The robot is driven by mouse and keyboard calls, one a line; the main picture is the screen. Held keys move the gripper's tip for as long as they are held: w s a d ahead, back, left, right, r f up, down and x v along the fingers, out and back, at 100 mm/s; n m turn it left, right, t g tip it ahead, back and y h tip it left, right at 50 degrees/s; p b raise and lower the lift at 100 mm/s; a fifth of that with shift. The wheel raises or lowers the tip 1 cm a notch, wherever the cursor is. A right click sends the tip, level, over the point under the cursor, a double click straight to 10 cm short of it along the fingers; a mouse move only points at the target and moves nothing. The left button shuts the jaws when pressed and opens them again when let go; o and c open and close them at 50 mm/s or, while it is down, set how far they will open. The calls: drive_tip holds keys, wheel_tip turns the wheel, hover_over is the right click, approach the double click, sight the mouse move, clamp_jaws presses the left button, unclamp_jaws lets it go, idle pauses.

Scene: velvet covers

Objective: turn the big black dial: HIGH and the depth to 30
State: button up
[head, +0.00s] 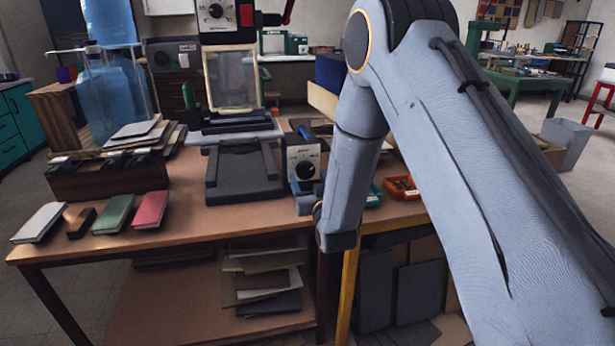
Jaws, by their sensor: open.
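A large black dial (215,10) with a white pointer mark is on the face of the tall press at the top, cut by the picture's upper edge. A smaller black dial (305,170) sits on a pale-faced box at the middle of the bench. Markings on both are too small to read. My gripper (295,188) is open, small and dark in front of the lower left of this box. It is partly hidden by my wrist, and I cannot tell whether it touches the box. I see nothing held in it.
On the wooden bench (240,222), white (40,222), green (113,214) and red (150,209) books lie at the left front. A blue water bottle (92,100) stands behind them. An orange tray (402,187) is right of my forearm. Open floor lies beyond the bench's right side.

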sight(305, 170)
drive_tip(key=shift+x, duration=1.25)
drive_tip(key=c, duration=1)
drive_tip(key=shift+m, duration=0.4)
drive_tip(key=shift+c, duration=0.2)
drive_tip(key=o, duration=1)
drive_tip(key=shift+o, duration=0.2)
